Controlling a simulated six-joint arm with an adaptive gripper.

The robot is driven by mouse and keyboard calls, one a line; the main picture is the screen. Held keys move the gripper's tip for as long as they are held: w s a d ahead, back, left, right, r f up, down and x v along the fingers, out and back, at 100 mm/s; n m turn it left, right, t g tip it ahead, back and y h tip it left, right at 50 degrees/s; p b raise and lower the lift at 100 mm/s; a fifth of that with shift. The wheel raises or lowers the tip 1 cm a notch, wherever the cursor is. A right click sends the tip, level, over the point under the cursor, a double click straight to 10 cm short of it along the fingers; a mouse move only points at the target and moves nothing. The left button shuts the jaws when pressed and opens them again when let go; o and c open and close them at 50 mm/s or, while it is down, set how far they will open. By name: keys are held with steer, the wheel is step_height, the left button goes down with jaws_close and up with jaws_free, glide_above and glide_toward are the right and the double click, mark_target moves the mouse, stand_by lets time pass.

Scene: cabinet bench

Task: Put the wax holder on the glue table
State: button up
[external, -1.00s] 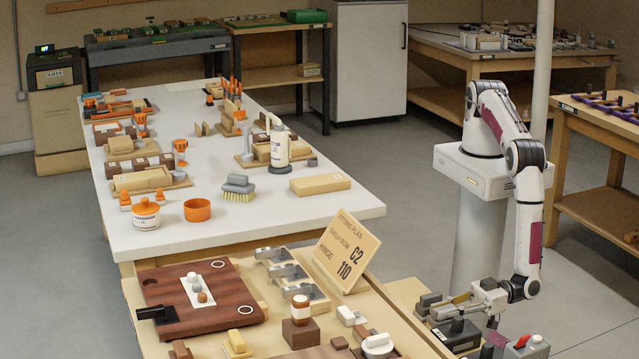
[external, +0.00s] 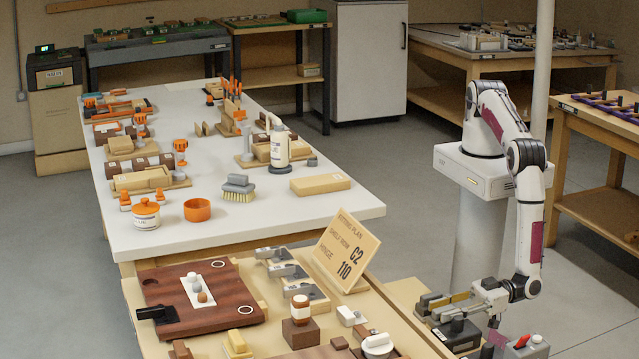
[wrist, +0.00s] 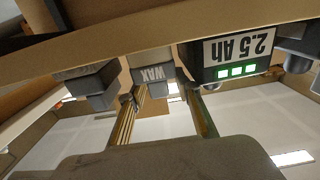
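The wax holder (wrist: 153,72), a grey block marked WAX, is in the wrist view just ahead of my fingertips. My gripper (wrist: 157,94) is open, with one finger on each side of the block's near end; I cannot tell whether they touch it. In the external view my gripper (external: 452,304) is low at the right, over a cluster of dark grey blocks, where I cannot pick out the wax holder surely. The glue table (external: 345,207) is the long white-topped table, with a glue jar (external: 146,216) and a white glue bottle (external: 279,148).
In the wrist view a battery marked 2.5 Ah (wrist: 230,55) sits close right of the wax holder, and another grey block (wrist: 90,80) is to its left. A sign (external: 346,249) stands between my gripper and the glue table. The table's front right corner is bare.

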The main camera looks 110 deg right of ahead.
steer(key=s, duration=1.1)
steer(key=shift+s, duration=0.35)
steer(key=shift+w, duration=0.1)
stand_by(0.4)
